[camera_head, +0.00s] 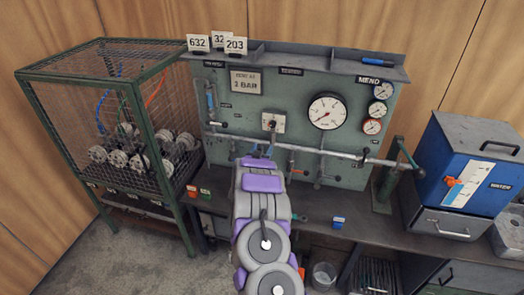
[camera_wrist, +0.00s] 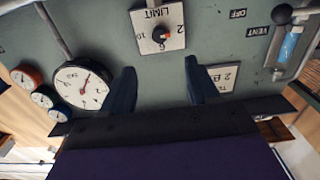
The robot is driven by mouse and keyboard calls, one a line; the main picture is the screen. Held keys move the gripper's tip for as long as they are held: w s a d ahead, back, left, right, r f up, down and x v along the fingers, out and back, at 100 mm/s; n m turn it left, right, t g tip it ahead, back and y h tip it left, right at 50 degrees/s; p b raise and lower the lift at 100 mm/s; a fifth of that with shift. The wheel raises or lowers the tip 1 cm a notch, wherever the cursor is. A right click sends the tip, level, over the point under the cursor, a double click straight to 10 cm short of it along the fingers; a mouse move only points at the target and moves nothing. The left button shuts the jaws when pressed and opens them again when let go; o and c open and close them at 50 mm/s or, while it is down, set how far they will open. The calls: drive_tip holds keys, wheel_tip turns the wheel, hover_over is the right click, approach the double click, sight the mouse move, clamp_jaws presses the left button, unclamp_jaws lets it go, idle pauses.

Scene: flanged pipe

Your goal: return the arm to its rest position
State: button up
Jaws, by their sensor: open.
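My arm reaches from the bottom of the head view up to the green-grey gauge panel (camera_head: 238,108). My gripper (camera_head: 262,150) is mostly hidden behind my own wrist there, just below a square plate with a knob (camera_head: 280,124). In the wrist view, which is upside down, my gripper (camera_wrist: 160,64) shows two dark fingers spread apart with nothing between them. The LIMIT knob (camera_wrist: 159,34) lies beyond the fingertips and appears apart from them. The exact gap to the panel cannot be told.
A large gauge (camera_head: 327,111) and a horizontal pipe (camera_head: 305,149) are on the panel to the right. A wire cage (camera_head: 95,85) stands left, and a blue WATER box (camera_head: 447,160) right. The bench top (camera_head: 345,238) has open room right of my arm.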

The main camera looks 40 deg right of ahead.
idle(0.4)
